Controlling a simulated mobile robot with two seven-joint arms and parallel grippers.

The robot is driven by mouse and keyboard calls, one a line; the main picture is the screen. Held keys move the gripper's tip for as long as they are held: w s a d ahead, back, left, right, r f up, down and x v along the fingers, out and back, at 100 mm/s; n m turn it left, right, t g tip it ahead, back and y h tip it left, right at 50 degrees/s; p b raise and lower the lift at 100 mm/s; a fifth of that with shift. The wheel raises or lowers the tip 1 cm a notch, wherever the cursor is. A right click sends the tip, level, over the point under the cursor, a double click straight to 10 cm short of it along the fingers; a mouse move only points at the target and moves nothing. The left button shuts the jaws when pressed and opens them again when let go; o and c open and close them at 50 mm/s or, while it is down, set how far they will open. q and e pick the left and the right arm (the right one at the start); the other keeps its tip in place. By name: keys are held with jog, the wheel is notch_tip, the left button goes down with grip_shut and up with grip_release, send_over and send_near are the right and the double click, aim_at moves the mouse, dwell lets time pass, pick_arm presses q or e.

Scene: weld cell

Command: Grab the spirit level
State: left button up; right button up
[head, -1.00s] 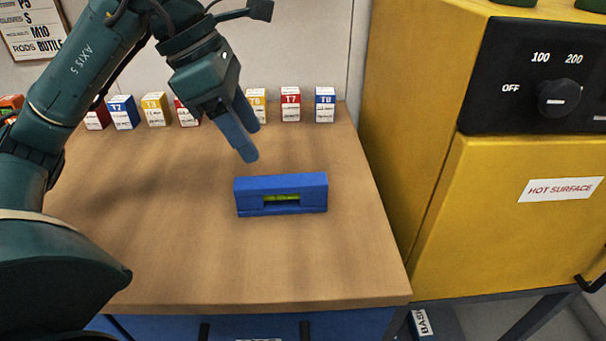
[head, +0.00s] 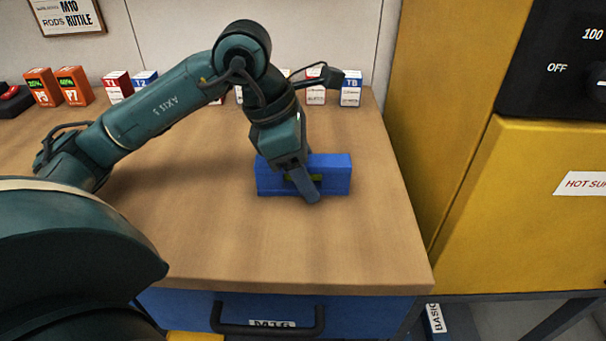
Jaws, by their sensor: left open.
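The spirit level (head: 336,175) is a blue block with a yellow-green vial in its front. It lies on the right part of the wooden bench top (head: 230,250) in the head view. The jaws are open. My right gripper is not in view.
Small boxes stand along the back of the bench, including a T8 box (head: 351,89) and orange boxes (head: 74,86) at the left. A yellow cabinet (head: 535,210) marked hot surface stands close on the right. The front of the bench top is clear.

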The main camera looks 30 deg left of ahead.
pick_arm(q)
jog(key=shift+d+f, duration=0.1)
jog(key=shift+f, duration=0.1)
jog(key=shift+c, duration=0.5)
jog(key=c, duration=1.1)
